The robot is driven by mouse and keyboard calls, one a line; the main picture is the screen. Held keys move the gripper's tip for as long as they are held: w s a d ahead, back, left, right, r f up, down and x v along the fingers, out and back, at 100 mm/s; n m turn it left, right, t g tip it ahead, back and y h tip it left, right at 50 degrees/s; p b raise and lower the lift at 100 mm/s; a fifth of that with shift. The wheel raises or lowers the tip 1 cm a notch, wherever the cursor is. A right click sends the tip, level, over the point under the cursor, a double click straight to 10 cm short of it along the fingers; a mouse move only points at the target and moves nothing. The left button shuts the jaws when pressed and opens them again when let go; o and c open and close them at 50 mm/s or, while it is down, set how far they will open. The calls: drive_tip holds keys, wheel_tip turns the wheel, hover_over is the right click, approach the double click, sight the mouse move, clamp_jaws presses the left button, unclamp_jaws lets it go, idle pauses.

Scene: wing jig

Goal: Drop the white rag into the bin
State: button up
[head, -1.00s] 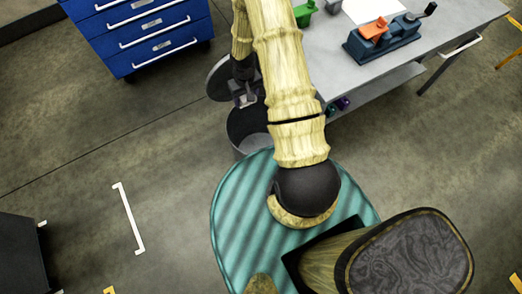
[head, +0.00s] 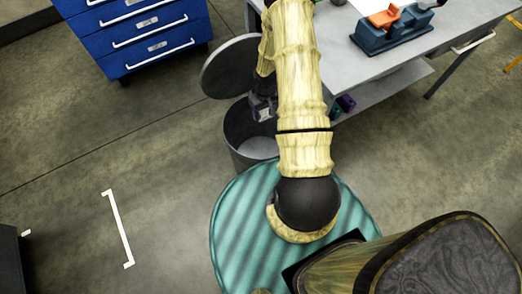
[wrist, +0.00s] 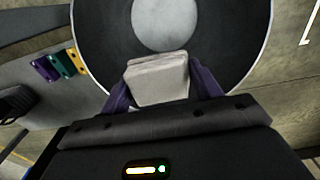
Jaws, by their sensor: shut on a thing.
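The white rag (wrist: 158,82) is a pale folded block between the purple fingers of my gripper (wrist: 162,88) in the wrist view. My gripper is shut on it. The bin (head: 236,146) is a dark round container with a grey floor inside, standing beside the workbench, its round lid (head: 228,66) raised at the back. In the wrist view the rag shows against the open mouth of the bin (wrist: 97,65). In the head view my gripper (head: 263,113) is over the bin opening, partly hidden by my arm; its exact height above the rim is hard to tell.
The grey workbench (head: 345,45) stands right of the bin, with a blue vise (head: 392,32) on top and a lower shelf (head: 380,92). A blue drawer cabinet (head: 135,38) stands at the back left. The floor at left is clear except for a white bracket marking (head: 118,228).

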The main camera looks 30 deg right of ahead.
drive_tip(key=shift+f+b, duration=2.5)
drive_tip(key=shift+f, duration=0.55)
drive_tip(key=o, duration=1.1)
drive_tip(key=shift+r, duration=0.2)
wheel_tip(320, 180, up, 17)
drive_tip(key=p, duration=0.2)
drive_tip(key=shift+p, duration=0.4)
drive_tip(key=shift+r, duration=0.1)
